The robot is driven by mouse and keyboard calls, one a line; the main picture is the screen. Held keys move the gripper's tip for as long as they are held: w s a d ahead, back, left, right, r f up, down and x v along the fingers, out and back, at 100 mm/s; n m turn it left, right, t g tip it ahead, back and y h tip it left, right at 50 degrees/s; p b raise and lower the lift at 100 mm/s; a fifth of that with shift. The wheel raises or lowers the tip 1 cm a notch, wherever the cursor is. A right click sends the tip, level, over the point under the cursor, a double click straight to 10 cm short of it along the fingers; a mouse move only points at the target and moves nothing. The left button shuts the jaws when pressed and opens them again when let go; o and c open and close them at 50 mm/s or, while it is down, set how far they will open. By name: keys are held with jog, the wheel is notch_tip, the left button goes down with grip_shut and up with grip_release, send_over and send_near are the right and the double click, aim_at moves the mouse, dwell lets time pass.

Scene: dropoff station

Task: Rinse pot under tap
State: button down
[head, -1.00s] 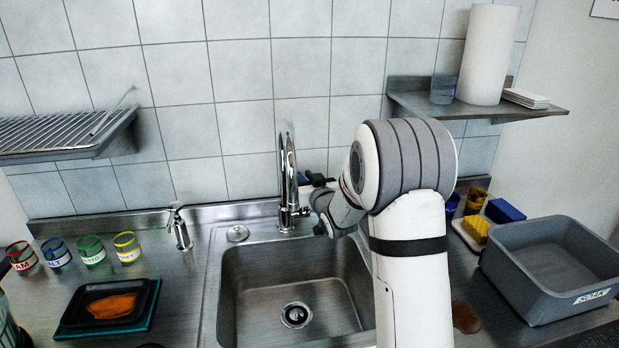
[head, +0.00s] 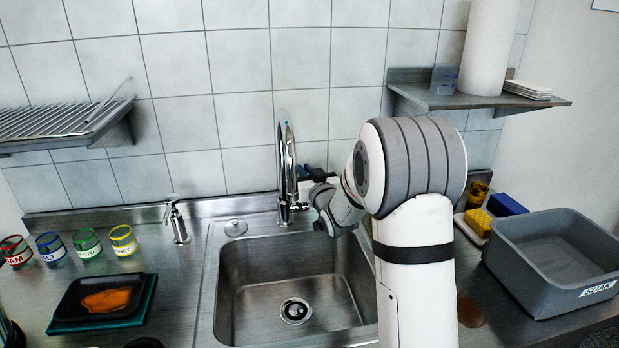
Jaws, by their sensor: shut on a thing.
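The tall chrome tap (head: 287,165) stands behind the steel sink (head: 235,290). My gripper (head: 307,176) is small and dark in the head view, close against the right side of the tap. It appears shut at the tap's handle, but the fingertips are too small to make out clearly. The sink basin looks empty around its drain (head: 295,311). I cannot make out a pot clearly. A dark rounded thing (head: 146,343) is cut off by the bottom edge, left of the sink, and I cannot tell what it is.
Several labelled jars (head: 123,240) and a black tray (head: 75,306) with an orange piece stand left. A soap dispenser (head: 176,222) is beside the sink. A grey tub (head: 520,285), yellow sponge (head: 478,221) and blue block (head: 507,205) are right. A shelf (head: 440,101) overhangs there.

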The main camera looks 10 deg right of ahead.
jog(key=shift+s+f+t+b, duration=0.25)
jog(key=shift+s+t+b, duration=0.05)
jog(key=shift+b, duration=0.65)
jog(key=shift+s+r, duration=0.1)
jog(key=shift+r, duration=0.2)
jog(key=c, duration=1.5)
grip_release()
jog(key=b+v, duration=0.1)
jog(key=v, duration=0.6)
jog(key=shift+s+d, duration=0.15)
jog(key=shift+s, duration=0.25)
